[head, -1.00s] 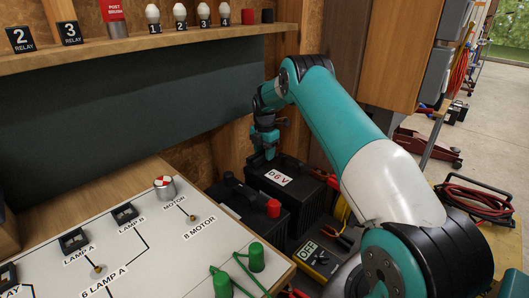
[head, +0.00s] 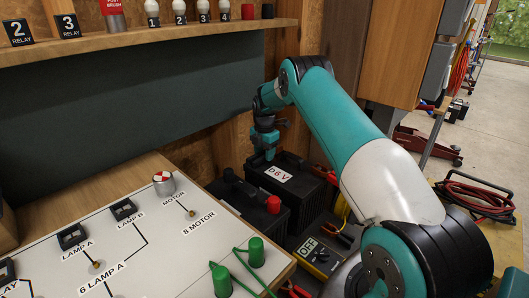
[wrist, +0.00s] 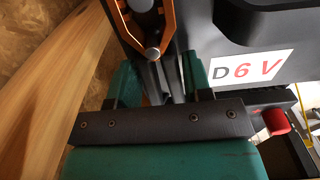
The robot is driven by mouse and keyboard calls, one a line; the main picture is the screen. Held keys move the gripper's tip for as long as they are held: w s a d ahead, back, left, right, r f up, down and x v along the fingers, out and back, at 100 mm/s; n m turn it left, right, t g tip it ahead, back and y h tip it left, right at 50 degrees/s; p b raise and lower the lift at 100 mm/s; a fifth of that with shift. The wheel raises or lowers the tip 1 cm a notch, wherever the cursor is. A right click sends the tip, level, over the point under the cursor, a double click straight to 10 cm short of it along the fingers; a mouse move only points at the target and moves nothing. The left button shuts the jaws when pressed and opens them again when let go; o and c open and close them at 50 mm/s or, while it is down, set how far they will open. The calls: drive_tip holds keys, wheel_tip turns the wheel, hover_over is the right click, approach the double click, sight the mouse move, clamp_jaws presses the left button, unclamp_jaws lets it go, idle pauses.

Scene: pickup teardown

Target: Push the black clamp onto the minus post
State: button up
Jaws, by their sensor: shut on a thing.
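The black clamp shows in the wrist view as a dark body with orange-edged jaws (wrist: 172,22) at the top. My gripper (wrist: 160,80) is shut on its dark lower part, between the teal fingers. In the head view my gripper (head: 266,152) is low over the back left end of the battery labelled D 6 V (head: 302,180); the label also shows in the wrist view (wrist: 250,69). A small grey round part lies at the jaws' meeting point; I cannot tell if it is the minus post or the clamp's pivot. The post is not clearly seen.
A second black battery with a red cap (head: 273,204) stands left of the D battery. A red clamp (head: 325,173) is at the D battery's right. A yellow meter marked OFF (head: 318,256) stands in front. Wooden wall and post (head: 236,140) are close behind my gripper.

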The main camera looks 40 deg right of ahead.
drive_tip(key=o, duration=1.1)
wheel_tip(320, 180, up, 12)
